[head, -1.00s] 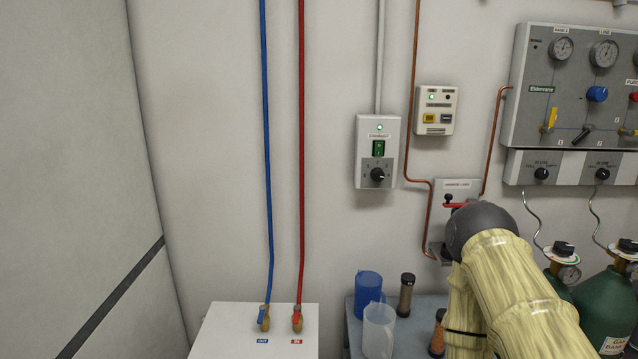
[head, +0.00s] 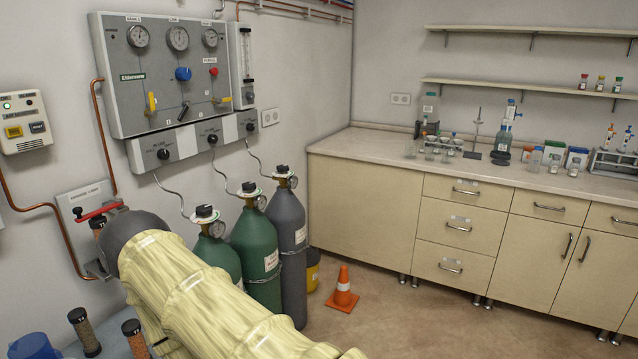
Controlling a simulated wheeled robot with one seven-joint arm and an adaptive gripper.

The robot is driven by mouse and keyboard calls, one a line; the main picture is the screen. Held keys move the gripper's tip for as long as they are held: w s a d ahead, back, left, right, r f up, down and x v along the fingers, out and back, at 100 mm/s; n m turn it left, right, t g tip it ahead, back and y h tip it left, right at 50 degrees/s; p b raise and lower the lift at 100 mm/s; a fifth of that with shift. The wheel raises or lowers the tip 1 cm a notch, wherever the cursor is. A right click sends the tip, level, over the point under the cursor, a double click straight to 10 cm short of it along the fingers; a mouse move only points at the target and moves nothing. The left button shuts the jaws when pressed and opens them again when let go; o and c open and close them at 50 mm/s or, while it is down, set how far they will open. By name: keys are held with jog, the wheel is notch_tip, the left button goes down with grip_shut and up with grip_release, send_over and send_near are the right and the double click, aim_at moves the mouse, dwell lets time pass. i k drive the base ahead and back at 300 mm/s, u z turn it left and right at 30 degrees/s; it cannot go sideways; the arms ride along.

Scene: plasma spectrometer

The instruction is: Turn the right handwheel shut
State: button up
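Three gas cylinders stand in a row below the wall panel, each with a black handwheel on top. The left handwheel (head: 205,211) is on a green cylinder (head: 215,254), the middle handwheel (head: 249,187) on another green cylinder (head: 258,245). The right handwheel (head: 282,169) is on the grey cylinder (head: 287,225), furthest along the wall. I cannot tell how far any handwheel is turned. My arm reaches across the lower left, in front of the left cylinder's lower part. My gripper is not in view.
A gauge panel (head: 120,85) with knobs and levers hangs above the cylinders, thin hoses running down. An orange cone (head: 342,290) stands on the floor right of the grey cylinder. Beige cabinets (head: 365,205) line the back wall.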

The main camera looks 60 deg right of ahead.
aim_at(284, 167)
jog(key=z, duration=2.15)
jog(key=i, duration=1.95)
jog(key=u, duration=0.9)
jog(key=i, duration=0.35)
jog(key=u, duration=0.35)
